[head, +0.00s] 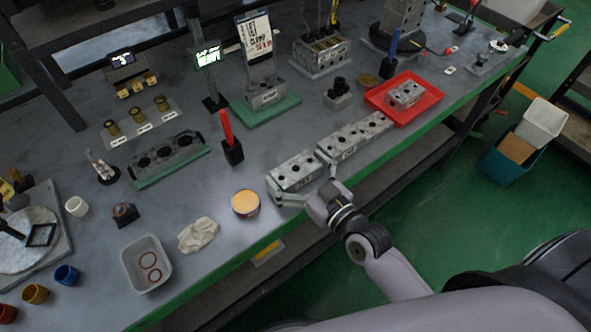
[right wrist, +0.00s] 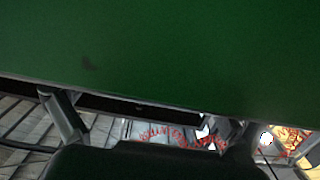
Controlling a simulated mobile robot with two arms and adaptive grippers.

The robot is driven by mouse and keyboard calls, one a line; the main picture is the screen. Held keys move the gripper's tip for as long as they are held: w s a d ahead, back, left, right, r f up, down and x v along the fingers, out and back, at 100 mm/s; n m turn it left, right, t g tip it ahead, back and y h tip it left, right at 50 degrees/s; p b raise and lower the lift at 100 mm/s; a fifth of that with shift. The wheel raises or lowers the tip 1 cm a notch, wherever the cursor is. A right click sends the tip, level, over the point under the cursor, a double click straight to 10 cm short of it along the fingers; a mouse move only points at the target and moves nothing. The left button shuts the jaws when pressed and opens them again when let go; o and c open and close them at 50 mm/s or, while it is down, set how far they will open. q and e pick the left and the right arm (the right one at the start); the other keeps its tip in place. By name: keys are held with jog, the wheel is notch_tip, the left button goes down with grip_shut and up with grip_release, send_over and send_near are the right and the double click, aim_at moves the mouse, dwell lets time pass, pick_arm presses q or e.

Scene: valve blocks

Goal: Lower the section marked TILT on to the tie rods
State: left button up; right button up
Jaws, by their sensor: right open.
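A grey metal valve block (head: 296,172) with dark bores lies near the bench's front edge. My right gripper (head: 295,178) is open, with one finger at each end of this block; contact cannot be told. More grey blocks (head: 350,138) continue in a row to its right, and another lies in a red tray (head: 432,98). The markings are too small to read, so I cannot tell which section is marked TILT. In the right wrist view my fingers (right wrist: 155,112) are spread below a green surface, and no block shows. My left gripper is not in view.
A block assembly stands on a green base (head: 285,108) behind, and a dark one on another green base (head: 150,180). A black holder with a red tool (head: 227,135), a round tin (head: 245,203) and a crumpled cloth (head: 198,236) stand left of my gripper.

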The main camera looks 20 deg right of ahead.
jog(key=shift+c, duration=0.6)
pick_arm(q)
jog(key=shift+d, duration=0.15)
pick_arm(e)
jog(key=c, duration=1.3)
jog(key=shift+r, duration=0.15)
